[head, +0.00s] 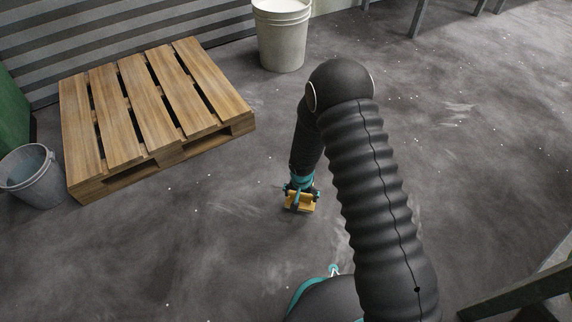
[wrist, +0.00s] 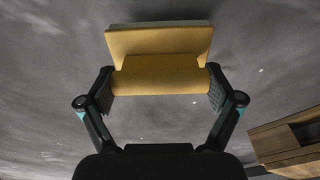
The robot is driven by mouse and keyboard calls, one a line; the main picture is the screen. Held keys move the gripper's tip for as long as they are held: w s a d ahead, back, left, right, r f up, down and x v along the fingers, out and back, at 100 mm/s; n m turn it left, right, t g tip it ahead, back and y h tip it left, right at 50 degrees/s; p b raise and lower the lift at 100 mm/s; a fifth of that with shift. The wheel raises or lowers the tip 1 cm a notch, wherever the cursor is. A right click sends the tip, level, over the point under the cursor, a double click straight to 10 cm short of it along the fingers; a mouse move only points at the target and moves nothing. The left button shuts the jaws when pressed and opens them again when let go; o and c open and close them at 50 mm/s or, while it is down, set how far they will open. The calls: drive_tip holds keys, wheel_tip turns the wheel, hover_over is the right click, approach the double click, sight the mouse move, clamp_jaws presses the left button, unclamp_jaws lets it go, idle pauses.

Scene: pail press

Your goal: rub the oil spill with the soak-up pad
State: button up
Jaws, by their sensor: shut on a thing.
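My gripper (head: 301,193) is low over the grey floor, near the middle of the head view, pointing down. It is shut on a yellow soak-up pad (head: 300,208). In the wrist view my gripper (wrist: 161,90) has one finger on each side of the yellow grip of the pad (wrist: 160,42), which has a pale layer along its far edge. The pad is close to the floor; I cannot tell whether it touches. I cannot make out the oil spill from the mottled floor; it may be hidden under the pad or my arm.
A wooden pallet (head: 150,108) lies to the left; its edge also shows in the wrist view (wrist: 285,140). A grey bucket (head: 32,175) stands left of it, and a white pail (head: 282,40) stands behind. Dark legs (head: 418,18) show at the back.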

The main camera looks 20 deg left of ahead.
drive_tip(key=shift+r+p, duration=1.1)
drive_tip(key=shift+r, duration=1.3)
